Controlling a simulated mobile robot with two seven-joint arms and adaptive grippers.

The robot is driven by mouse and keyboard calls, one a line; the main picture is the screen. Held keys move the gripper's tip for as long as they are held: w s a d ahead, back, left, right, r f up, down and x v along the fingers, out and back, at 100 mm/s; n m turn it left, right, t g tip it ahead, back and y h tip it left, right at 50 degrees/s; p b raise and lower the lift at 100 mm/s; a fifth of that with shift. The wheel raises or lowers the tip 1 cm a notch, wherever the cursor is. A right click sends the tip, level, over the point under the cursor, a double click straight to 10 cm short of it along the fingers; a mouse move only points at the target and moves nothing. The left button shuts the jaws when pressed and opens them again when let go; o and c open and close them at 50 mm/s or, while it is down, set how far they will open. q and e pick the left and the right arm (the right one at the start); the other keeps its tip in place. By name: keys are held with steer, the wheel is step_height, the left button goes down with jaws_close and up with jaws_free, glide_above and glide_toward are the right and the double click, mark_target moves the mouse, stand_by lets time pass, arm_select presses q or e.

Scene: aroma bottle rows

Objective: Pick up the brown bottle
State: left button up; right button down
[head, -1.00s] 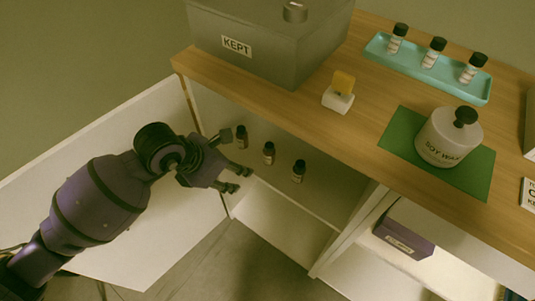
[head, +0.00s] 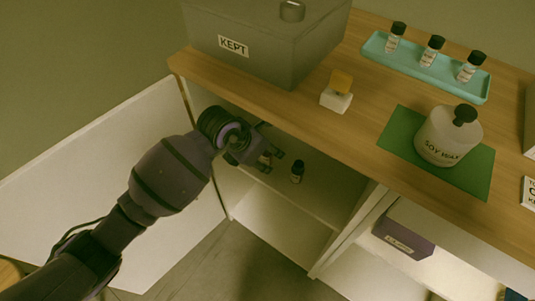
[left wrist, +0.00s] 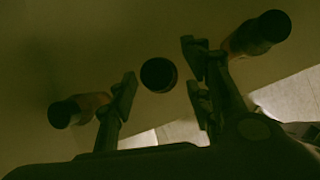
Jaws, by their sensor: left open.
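Small dark-capped bottles stand in a row on the shelf inside the open cabinet. In the head view one bottle (head: 297,173) shows clearly, right of my left gripper (head: 272,161); a second is partly hidden by the gripper. In the left wrist view there are three: a brownish one at the left (left wrist: 80,108), one seen as a round dark cap (left wrist: 158,75), and a brownish one at the upper right (left wrist: 257,35). The open, empty fingers (left wrist: 158,90) lie either side of the middle cap's line; contact is not visible. My right gripper is not in view.
The wooden counter (head: 300,115) overhangs the shelf, with a grey KEPT box (head: 265,50) above. The open white door (head: 100,150) is left of the cabinet. A teal tray (head: 425,72) of vials and a wax jar (head: 445,138) stand on the counter.

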arm_select(q)
steer(key=c, duration=0.6)
jaws_close()
